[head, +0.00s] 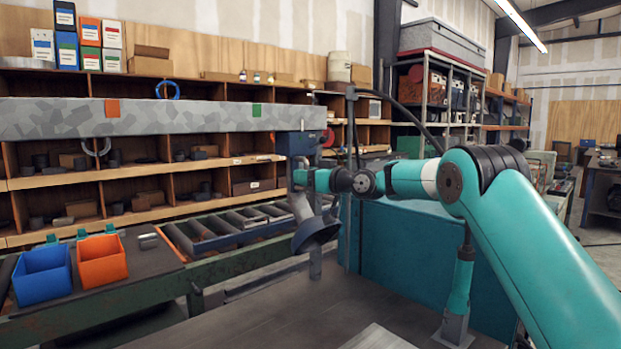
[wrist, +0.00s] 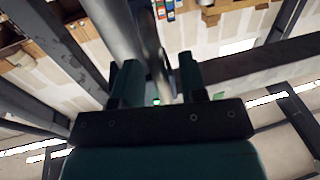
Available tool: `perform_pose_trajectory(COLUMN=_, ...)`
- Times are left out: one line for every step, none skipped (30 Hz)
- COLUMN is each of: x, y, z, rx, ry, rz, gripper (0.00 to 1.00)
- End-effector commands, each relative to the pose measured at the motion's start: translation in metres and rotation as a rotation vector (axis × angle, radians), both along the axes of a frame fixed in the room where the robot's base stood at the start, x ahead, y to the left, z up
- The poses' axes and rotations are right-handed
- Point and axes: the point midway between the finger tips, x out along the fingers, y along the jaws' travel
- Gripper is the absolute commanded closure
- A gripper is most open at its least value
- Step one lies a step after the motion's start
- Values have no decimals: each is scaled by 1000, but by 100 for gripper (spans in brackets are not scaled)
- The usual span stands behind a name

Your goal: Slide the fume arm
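The fume arm hangs from a dark blue carriage (head: 300,143) at the right end of a long grey overhead rail (head: 215,117). Its grey tube (head: 301,206) slopes down to a dark funnel-shaped hood (head: 316,233). The orange marker (head: 112,108) is far left on the rail; the green marker (head: 256,110) is just left of the carriage. My gripper (head: 297,178) is at the tube just below the carriage. In the wrist view my gripper's fingers (wrist: 158,85) stand apart, with a grey tube (wrist: 118,25) behind and between them. A gap shows beside the right finger; contact is unclear.
A blue bin (head: 42,274) and an orange bin (head: 102,260) stand on the bench at left. A roller conveyor (head: 225,228) runs behind the hood. Wooden shelves (head: 145,215) fill the back wall. A teal panel (head: 410,255) stands right of the hood.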

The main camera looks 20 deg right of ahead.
Motion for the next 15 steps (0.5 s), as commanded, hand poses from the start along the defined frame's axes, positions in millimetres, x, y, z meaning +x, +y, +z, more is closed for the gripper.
perform_pose_trajectory(x=-1, y=-1, z=0, rx=0, ry=0, rz=0, gripper=61)
perform_pose_trajectory(x=-3, y=-2, z=-1, rx=0, ry=0, rz=0, gripper=61)
perform_pose_trajectory(x=-5, y=-4, z=-1, rx=-1, ry=-1, rz=-1, gripper=61)
perform_pose_trajectory(x=-8, y=-6, z=-1, rx=-1, ry=-1, rz=-1, gripper=61)
perform_pose_trajectory(x=-12, y=-9, z=-2, rx=-1, ry=-1, rz=-2, gripper=61)
perform_pose_trajectory(x=-17, y=-14, z=-3, rx=1, ry=-1, rz=-3, gripper=61)
perform_pose_trajectory(x=-22, y=-17, z=-3, rx=1, ry=-1, rz=-3, gripper=61)
perform_pose_trajectory(x=-28, y=-20, z=-3, rx=1, ry=-1, rz=-4, gripper=61)
perform_pose_trajectory(x=-36, y=-27, z=-4, rx=0, ry=-1, rz=-5, gripper=61)
perform_pose_trajectory(x=-42, y=-32, z=-4, rx=0, ry=0, rz=-5, gripper=61)
perform_pose_trajectory(x=-49, y=-36, z=-4, rx=1, ry=-1, rz=-5, gripper=61)
perform_pose_trajectory(x=-57, y=-42, z=-4, rx=0, ry=-1, rz=-6, gripper=61)
perform_pose_trajectory(x=-64, y=-47, z=-5, rx=0, ry=0, rz=-5, gripper=61)
perform_pose_trajectory(x=-71, y=-51, z=-4, rx=1, ry=-1, rz=-6, gripper=61)
perform_pose_trajectory(x=-79, y=-57, z=-4, rx=0, ry=-1, rz=-6, gripper=61)
